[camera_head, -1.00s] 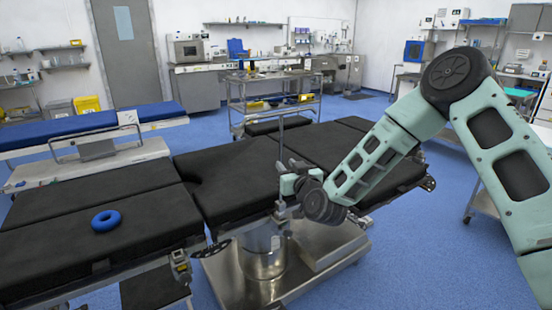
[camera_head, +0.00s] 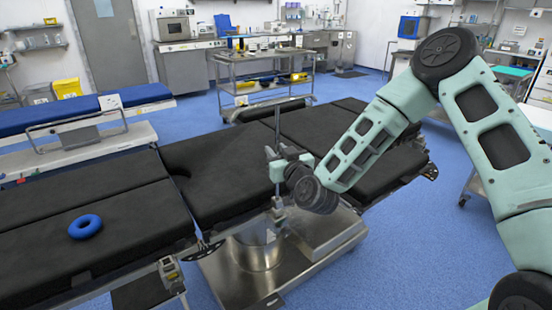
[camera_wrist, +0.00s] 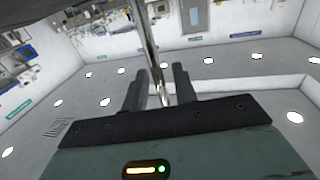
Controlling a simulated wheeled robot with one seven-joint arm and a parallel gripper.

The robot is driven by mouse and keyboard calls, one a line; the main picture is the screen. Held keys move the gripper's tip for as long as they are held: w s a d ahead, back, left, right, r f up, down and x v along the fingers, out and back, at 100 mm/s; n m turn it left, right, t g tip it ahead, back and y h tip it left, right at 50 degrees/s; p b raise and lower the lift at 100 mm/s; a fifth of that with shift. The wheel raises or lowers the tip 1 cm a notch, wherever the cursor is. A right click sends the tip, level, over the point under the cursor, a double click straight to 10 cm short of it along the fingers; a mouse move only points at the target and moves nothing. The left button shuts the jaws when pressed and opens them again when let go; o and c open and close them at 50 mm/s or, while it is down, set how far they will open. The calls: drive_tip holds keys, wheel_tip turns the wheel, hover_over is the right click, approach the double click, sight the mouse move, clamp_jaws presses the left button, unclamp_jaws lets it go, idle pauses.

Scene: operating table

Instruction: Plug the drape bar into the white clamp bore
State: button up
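The drape bar (camera_head: 277,124) is a thin grey rod standing roughly upright at the near edge of the operating table. My gripper (camera_head: 272,162) is around its middle. In the wrist view the shiny bar (camera_wrist: 151,45) runs between the two dark fingers of my gripper (camera_wrist: 159,88), which are closed in on it. A small pale clamp (camera_head: 278,203) is at the table's side, just under the gripper. The bar's lower end is close to this clamp. Its bore is too small to make out, and I cannot tell whether the bar is in it.
A blue-topped table (camera_head: 90,112) and a steel cart (camera_head: 262,82) stand behind. Blue floor is clear at the front right.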

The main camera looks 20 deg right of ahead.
clamp_jaws()
wheel_tip(320, 180, up, 10)
idle(0.7)
drive_tip(key=shift+f, duration=0.1)
